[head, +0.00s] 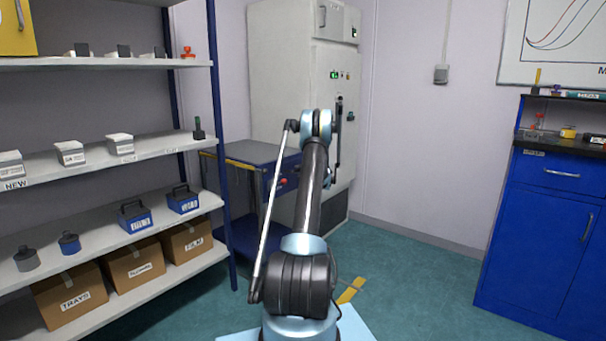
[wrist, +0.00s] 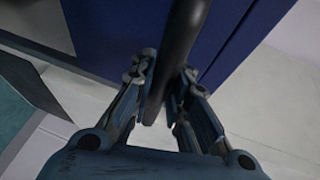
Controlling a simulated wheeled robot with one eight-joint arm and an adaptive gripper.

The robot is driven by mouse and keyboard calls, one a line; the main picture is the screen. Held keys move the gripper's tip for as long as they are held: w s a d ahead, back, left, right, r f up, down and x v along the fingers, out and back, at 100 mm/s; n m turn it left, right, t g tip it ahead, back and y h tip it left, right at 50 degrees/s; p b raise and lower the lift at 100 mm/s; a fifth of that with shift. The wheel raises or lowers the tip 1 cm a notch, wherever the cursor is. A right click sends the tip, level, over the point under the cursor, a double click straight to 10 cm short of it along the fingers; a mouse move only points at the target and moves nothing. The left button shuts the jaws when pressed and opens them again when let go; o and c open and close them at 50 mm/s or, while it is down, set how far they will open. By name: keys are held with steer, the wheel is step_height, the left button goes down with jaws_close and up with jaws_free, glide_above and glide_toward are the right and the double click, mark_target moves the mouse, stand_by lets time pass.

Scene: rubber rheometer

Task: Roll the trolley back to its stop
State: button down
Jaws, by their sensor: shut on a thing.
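The trolley (head: 262,152) has a grey top with a yellow strip along one edge, blue sides and a blue lower shelf. It stands beside the tall pale cabinet in the head view, partly hidden by my arm. In the wrist view, my gripper (wrist: 166,85) is shut on a black round bar (wrist: 186,35), with one finger on each side. The bar runs in front of a blue panel (wrist: 110,30), which looks like the trolley's side. In the head view my arm hides the gripper and the bar.
A pale cabinet (head: 278,60) with lit controls stands behind the trolley. Shelving (head: 100,205) with boxes is at left, its blue post close to the trolley. A blue bench (head: 545,225) is at right. Green floor (head: 415,265) between is clear, with yellow marks (head: 350,290).

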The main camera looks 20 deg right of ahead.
steer(key=shift+w+a, duration=0.1)
steer(key=shift+w, duration=0.05)
steer(key=c, duration=1.5)
jaws_free()
steer(key=shift+f, duration=0.1)
steer(key=shift+c, duration=0.2)
steer(key=v, duration=1.2)
